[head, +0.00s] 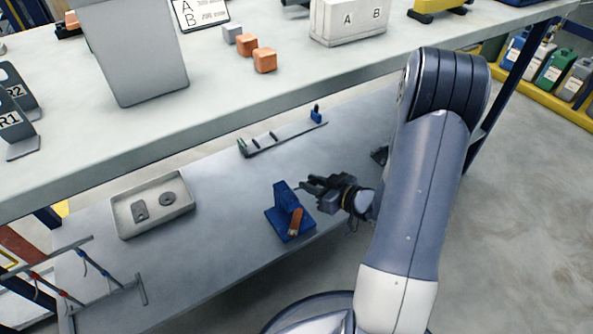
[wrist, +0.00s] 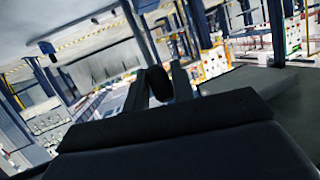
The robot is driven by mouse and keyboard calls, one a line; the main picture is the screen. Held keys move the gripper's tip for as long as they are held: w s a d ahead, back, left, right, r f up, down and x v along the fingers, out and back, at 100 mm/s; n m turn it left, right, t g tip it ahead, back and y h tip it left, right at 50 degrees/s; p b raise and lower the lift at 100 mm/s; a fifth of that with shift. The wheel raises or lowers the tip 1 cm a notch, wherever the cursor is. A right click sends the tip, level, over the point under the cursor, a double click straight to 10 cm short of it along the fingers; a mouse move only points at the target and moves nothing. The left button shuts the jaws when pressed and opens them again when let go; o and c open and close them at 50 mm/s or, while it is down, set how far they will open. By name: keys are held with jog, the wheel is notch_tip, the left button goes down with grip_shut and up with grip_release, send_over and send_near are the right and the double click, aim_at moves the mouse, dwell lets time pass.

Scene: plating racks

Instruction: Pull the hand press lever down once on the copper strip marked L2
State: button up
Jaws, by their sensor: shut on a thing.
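The blue hand press (head: 283,212) stands on the lower bench near its front edge. An orange-copper strip (head: 296,222) sits at its front; no L2 mark can be read. My gripper (head: 308,185) reaches in from the right, at the upper right of the press. In the wrist view my gripper (wrist: 160,88) has its two fingers closed about a dark rounded knob (wrist: 158,82), which looks like the end of the press lever. The rest of the lever is hidden or too small to make out.
A tray (head: 122,222) with two grey parts lies left of the press. A strip rack (head: 285,137) with a small blue piece lies behind it. The upper shelf (head: 200,115) overhangs the rear. A wire rack (head: 110,285) stands at the lower left.

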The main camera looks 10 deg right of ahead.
jog(key=shift+s+d+f+b, duration=0.25)
jog(key=shift+s+f+b, duration=0.5)
jog(key=shift+s+f, duration=0.4)
jog(key=shift+r, duration=0.1)
jog(key=shift+w+a+r+p, duration=0.25)
jog(key=shift+w+r+p, duration=0.4)
jog(key=shift+w+a+r+p, duration=0.2)
jog(key=shift+w+r+p, duration=0.25)
jog(key=shift+w, duration=0.15)
jog(key=shift+w+a+r+p, duration=0.2)
jog(key=shift+w+r+p, duration=0.25)
jog(key=shift+w, duration=0.15)
jog(key=shift+w+r, duration=0.1)
jog(key=shift+w, duration=0.2)
jog(key=shift+a, duration=0.1)
